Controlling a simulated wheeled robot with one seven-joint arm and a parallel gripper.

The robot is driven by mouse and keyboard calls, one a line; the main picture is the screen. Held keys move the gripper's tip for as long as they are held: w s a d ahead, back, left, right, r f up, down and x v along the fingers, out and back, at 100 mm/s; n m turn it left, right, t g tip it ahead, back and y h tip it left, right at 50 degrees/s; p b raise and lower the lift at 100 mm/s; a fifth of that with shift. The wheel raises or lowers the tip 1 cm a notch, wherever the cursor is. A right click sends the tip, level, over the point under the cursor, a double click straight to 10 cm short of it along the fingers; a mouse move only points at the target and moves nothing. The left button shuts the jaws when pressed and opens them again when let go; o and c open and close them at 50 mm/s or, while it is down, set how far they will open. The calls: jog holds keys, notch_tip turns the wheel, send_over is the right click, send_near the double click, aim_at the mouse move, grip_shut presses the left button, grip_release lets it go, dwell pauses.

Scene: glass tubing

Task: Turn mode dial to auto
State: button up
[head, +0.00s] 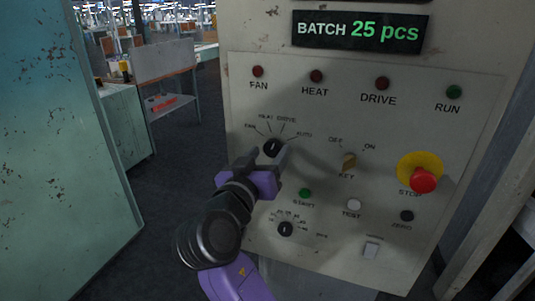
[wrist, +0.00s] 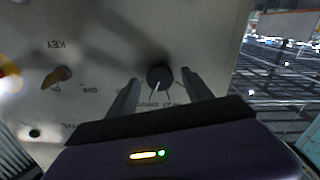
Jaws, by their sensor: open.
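The mode dial (head: 272,147) is a round black knob on the beige panel, with FAN, HEAT, DRIVE and AUTO marks fanned above it. It also shows in the wrist view (wrist: 160,74), where the panel appears upside down. My gripper (head: 268,153) is open in front of the dial. In the wrist view the fingertips (wrist: 159,78) stand on either side of the dial, with gaps visible. I cannot tell how deep they reach. A thin light line shows by the dial, but I cannot tell its exact setting.
The brass key switch (head: 349,161) and the red stop button (head: 422,180) lie to the right. A green start button (head: 305,193) and a smaller black dial (head: 286,229) are below. A teal cabinet (head: 60,150) stands at left; dark open floor lies between.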

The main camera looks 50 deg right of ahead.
jog(key=shift+c, duration=0.5)
grip_shut()
jog(key=shift+f+b, duration=0.1)
jog(key=shift+b, duration=0.2)
jog(key=shift+b, duration=0.3)
jog(key=shift+f+m+b, duration=0.2)
jog(key=shift+m+b, duration=0.5)
jog(key=shift+b, duration=0.5)
jog(key=m+b, duration=0.2)
jog(key=b, duration=0.2)
jog(key=shift+f, duration=0.1)
jog(key=m+b, duration=0.3)
jog(key=b, duration=0.2)
jog(key=shift+r+m+b, duration=0.3)
jog(key=shift+m+b, duration=0.5)
jog(key=shift+b, duration=0.15)
jog(key=shift+r, duration=0.1)
